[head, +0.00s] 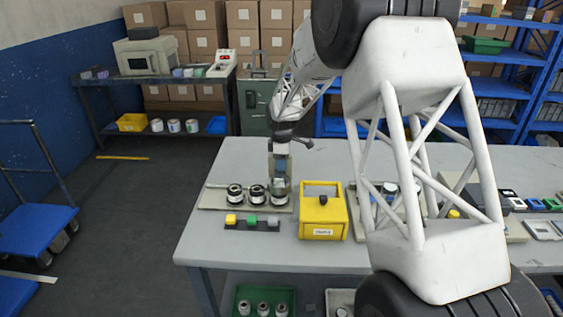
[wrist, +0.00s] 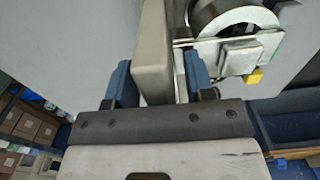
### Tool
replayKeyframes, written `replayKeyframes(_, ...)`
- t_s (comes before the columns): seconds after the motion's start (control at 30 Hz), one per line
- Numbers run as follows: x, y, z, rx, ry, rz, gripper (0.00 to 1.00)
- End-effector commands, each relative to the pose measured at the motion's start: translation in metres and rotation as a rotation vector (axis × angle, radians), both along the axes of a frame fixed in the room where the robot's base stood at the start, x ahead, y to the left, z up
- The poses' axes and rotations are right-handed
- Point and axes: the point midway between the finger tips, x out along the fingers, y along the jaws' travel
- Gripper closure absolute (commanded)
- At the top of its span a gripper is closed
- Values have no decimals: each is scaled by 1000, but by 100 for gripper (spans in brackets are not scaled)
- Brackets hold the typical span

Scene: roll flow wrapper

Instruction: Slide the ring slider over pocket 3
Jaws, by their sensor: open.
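My gripper (head: 281,172) points down over the right end of a pale plate (head: 213,197) on the grey table. Several dark-and-white round pieces (head: 235,194) stand in a row on this plate, and my gripper partly hides the right end of the row. In the wrist view my two blue fingers (wrist: 155,80) are apart, with a beige upright slab (wrist: 154,45) between them. A white ring-shaped part (wrist: 236,18) shows to the right of the fingers. I cannot tell which part is the ring slider or which pocket is pocket 3.
A yellow box (head: 325,222) stands just right of the plate. A dark strip with yellow, green and grey blocks (head: 251,220) lies in front of it. More small items lie at the table's right, partly behind my arm. The table's front left is clear.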

Motion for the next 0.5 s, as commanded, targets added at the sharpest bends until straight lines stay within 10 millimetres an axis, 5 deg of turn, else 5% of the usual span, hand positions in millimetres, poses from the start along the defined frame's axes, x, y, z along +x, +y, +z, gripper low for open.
replayKeyframes(0.5,0,0,35,0,-1,0,51)
